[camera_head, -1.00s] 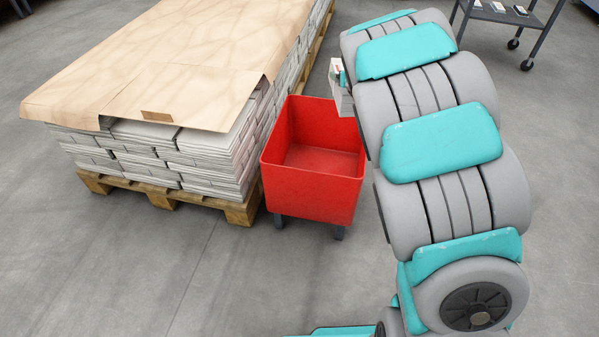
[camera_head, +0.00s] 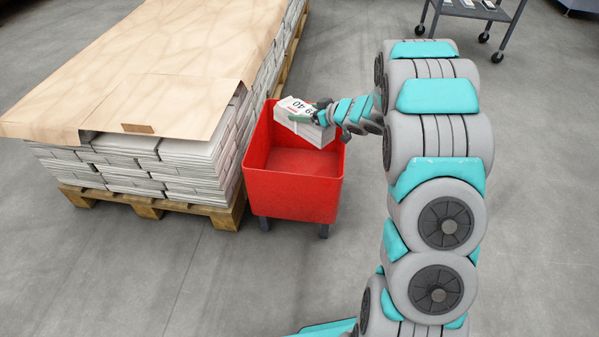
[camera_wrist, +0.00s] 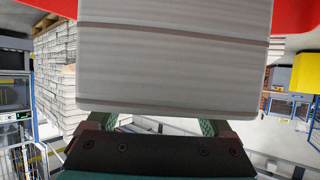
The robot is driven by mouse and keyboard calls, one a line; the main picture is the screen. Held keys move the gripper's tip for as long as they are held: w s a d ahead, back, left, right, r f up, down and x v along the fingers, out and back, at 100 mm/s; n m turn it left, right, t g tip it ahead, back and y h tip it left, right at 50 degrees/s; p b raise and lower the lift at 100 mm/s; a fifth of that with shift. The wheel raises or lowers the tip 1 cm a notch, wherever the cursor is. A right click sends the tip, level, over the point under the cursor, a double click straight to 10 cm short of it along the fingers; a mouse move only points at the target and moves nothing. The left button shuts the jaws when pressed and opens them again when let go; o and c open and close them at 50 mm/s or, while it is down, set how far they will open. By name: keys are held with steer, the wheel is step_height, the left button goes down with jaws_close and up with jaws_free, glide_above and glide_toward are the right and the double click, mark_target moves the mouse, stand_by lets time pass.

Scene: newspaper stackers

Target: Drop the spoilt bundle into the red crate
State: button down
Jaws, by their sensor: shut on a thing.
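The bundle (camera_head: 301,119) is a white block of newspapers with printed black and red marks on its top. My gripper (camera_head: 319,115) is shut on it and holds it over the opening of the red crate (camera_head: 295,194), near its back right part. From this view I cannot tell how far below the rim the bundle hangs. In the wrist view the bundle (camera_wrist: 172,65) fills the upper middle, with strap lines across it, and red crate walls (camera_wrist: 294,15) show at the upper edges. The crate's visible floor is bare.
A long pallet stack (camera_head: 130,165) of newspapers under brown paper (camera_head: 150,60) stands close to the crate's left. A grey cart (camera_head: 470,12) stands at the back right. The floor in front of the crate is clear.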

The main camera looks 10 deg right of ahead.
steer(key=shift+f+b, duration=2.7)
steer(key=shift+b, duration=0.4)
steer(key=shift+c, duration=0.8)
jaws_free()
steer(key=shift+o, duration=0.8)
steer(key=shift+p+v, duration=0.4)
steer(key=shift+v, duration=3.5)
